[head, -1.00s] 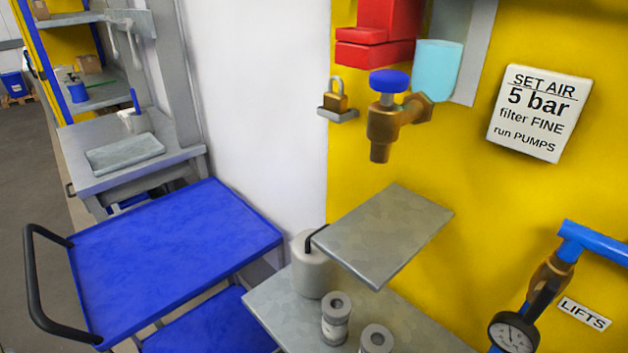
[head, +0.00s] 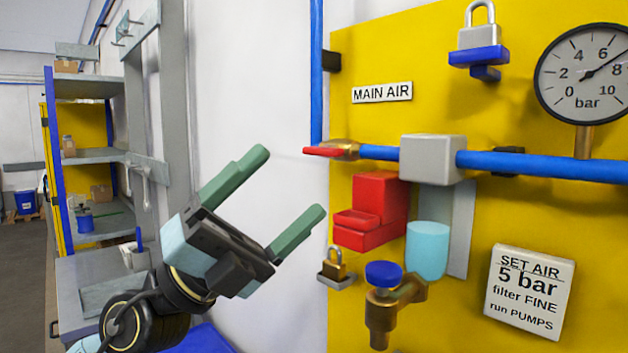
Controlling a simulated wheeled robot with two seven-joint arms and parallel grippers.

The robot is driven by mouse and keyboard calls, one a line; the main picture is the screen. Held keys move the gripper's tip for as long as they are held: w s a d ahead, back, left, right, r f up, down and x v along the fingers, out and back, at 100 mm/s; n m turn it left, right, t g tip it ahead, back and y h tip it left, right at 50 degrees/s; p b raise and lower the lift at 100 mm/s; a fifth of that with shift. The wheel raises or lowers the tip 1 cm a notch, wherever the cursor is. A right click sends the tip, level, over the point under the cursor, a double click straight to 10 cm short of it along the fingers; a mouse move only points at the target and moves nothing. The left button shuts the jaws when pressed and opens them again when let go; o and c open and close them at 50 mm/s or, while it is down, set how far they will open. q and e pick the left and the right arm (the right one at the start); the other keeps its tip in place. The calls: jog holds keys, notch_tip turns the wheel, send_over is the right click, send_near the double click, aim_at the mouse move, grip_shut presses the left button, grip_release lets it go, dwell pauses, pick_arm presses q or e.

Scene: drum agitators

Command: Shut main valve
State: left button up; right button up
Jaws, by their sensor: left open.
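The main valve is a brass body with a red lever (head: 324,152), on the blue air pipe at the left of the yellow panel. The lever points left, in line with the horizontal pipe (head: 380,153), beside the vertical blue pipe (head: 316,75). A MAIN AIR label (head: 382,92) is above it. My left gripper (head: 284,188) has its two green fingers spread and holds nothing. In the picture it is left of and below the lever, apart from it, in front of the white wall. My right gripper is not in view.
The yellow panel (head: 400,55) carries a pressure gauge (head: 583,75), a grey block (head: 432,158), a red box (head: 375,205), padlocks and a blue-knobbed brass tap (head: 383,273) below the valve. Grey shelving (head: 95,88) stands at the left.

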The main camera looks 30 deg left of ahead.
pick_arm(q)
jog(key=s+d+m+g, duration=0.1)
jog(key=d+m+g, duration=0.2)
jog(key=m+g, duration=0.25)
jog(key=t+y+p, duration=0.1)
jog(key=t+y, duration=0.5)
jog(key=y, duration=0.9)
send_near(317, 149)
jog(key=shift+m, duration=0.25)
jog(key=p+x, duration=0.7)
jog(key=x, duration=0.1)
jog(key=shift+w+r, duration=0.1)
jog(key=shift+w, duration=0.05)
jog(key=shift+w+d, duration=0.25)
jog(key=shift+w, duration=0.3)
